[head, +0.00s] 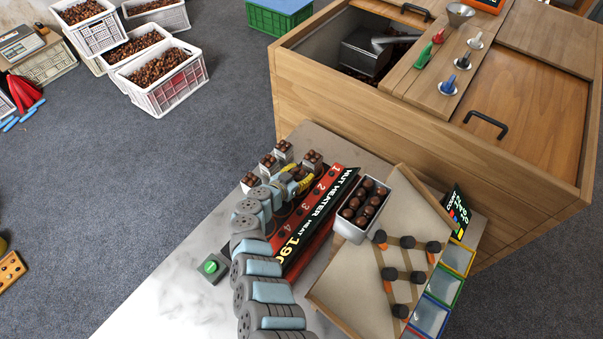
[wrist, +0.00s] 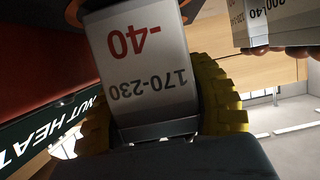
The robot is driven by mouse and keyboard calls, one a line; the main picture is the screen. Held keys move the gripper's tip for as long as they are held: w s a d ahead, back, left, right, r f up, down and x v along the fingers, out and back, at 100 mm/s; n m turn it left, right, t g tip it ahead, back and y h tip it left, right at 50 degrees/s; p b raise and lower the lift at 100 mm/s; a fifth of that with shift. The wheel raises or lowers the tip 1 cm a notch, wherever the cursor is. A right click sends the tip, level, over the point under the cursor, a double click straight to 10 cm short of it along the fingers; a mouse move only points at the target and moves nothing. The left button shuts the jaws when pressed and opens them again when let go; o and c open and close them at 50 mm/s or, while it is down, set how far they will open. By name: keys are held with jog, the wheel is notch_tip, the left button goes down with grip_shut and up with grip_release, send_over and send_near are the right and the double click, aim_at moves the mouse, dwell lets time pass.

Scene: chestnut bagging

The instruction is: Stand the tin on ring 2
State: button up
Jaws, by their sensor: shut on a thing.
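My gripper (head: 291,182) is over the red nut heater (head: 328,172), by the side marked 2 and 3. In the wrist view its yellow pads are shut on both sides of a pale tin (wrist: 150,70) labelled 170-230 and -40. The label reads upside down there. The head view does not clearly show the held tin's base, so I cannot tell whether it touches a ring. Ring 2 is hidden by my gripper; its printed number 2 (head: 321,187) shows. Another tin of chestnuts (head: 312,160) stands close beyond my gripper.
Several filled tins, one here (head: 269,163), stand behind the heater. A second labelled tin (wrist: 275,25) shows in the wrist view. A metal box of chestnuts (head: 362,208) and a wooden tray (head: 345,290) lie right of the heater. A green button (head: 210,267) is at left.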

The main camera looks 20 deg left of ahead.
jog(key=o, duration=1.2)
jog(key=shift+f, duration=0.1)
jog(key=shift+o, duration=0.2)
jog(key=shift+r, duration=0.2)
jog(key=shift+s+r, duration=0.1)
jog(key=shift+p+v, duration=0.7)
jog(key=shift+v, duration=0.3)
jog(key=p+v, duration=0.3)
jog(key=v, duration=0.6)
jog(key=shift+s, duration=0.3)
jog(key=shift+a, duration=0.2)
